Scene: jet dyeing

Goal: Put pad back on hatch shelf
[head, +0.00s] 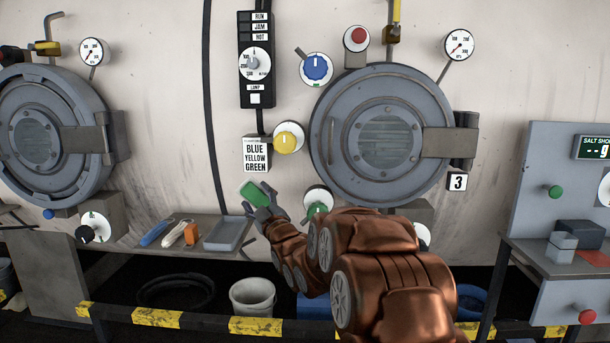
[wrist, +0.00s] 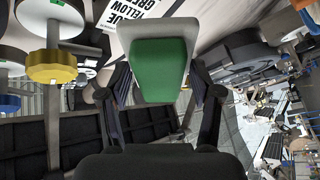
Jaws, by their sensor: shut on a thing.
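My gripper (head: 267,205) is shut on a green pad (head: 254,193) with a pale edge and holds it up in front of the wall, below the blue-yellow-green label. In the wrist view the pad (wrist: 160,68) sits between my two fingers (wrist: 160,95), its green face toward the camera. The hatch shelf (head: 190,234) is a narrow ledge below and to the left of my gripper. On it are a blue item (head: 154,234), a pale tool (head: 176,232), an orange block (head: 191,235) and a grey tray (head: 228,233). The pad is above the tray, apart from it.
A round hatch (head: 385,140) and a yellow knob (head: 288,138) are on the wall nearby. My arm hides a green knob (head: 317,208) in part. A white bucket (head: 252,297) stands under the shelf, behind a yellow-black striped rail (head: 255,325). A console (head: 560,200) is at right.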

